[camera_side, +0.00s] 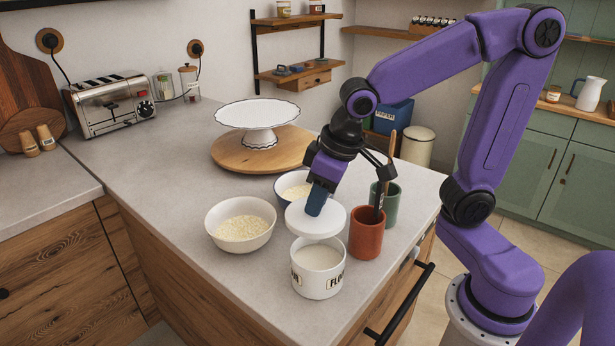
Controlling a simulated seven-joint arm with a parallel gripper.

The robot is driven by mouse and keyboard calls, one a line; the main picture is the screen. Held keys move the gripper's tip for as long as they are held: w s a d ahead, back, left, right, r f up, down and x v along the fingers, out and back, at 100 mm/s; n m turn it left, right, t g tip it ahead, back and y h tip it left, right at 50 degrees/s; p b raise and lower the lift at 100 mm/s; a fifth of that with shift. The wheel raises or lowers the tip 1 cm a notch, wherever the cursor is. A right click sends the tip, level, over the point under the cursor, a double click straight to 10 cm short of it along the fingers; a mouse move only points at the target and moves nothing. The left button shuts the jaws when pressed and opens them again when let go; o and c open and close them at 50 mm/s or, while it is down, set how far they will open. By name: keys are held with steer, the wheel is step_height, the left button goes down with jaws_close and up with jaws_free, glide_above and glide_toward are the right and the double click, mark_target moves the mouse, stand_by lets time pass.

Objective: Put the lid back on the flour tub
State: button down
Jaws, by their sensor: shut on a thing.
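The flour tub (318,282) is a white round pot with dark lettering, standing upright on the counter near its front edge. Its top is uncovered and pale flour (318,258) shows inside. A flat white round lid (332,222) is held above the tub, over its back part, and overlaps the far rim in this view. My gripper (318,204) points down and is shut on the lid from above. The exact grip on the lid is partly hidden, and the height of the gap between lid and rim is hard to tell.
A white bowl of pale grains (241,224) stands left of the tub. A blue-rimmed bowl (291,186) is behind the lid. A terracotta cup (366,238) and a green cup (391,204) stand close on the right. A cake stand (258,116) on a wooden board is farther back.

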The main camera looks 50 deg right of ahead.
steer(key=shift+s+a+f+n, duration=0.1)
steer(key=shift+s+a+n, duration=0.15)
steer(key=shift+s+n, duration=0.25)
steer(key=shift+s+f, duration=0.1)
steer(key=shift+f, duration=3)
steer(key=shift+f, duration=0.2)
steer(key=shift+c, duration=2.2)
jaws_free()
steer(key=shift+r, duration=0.1)
steer(key=shift+r, duration=3.4)
steer(key=shift+c, duration=0.2)
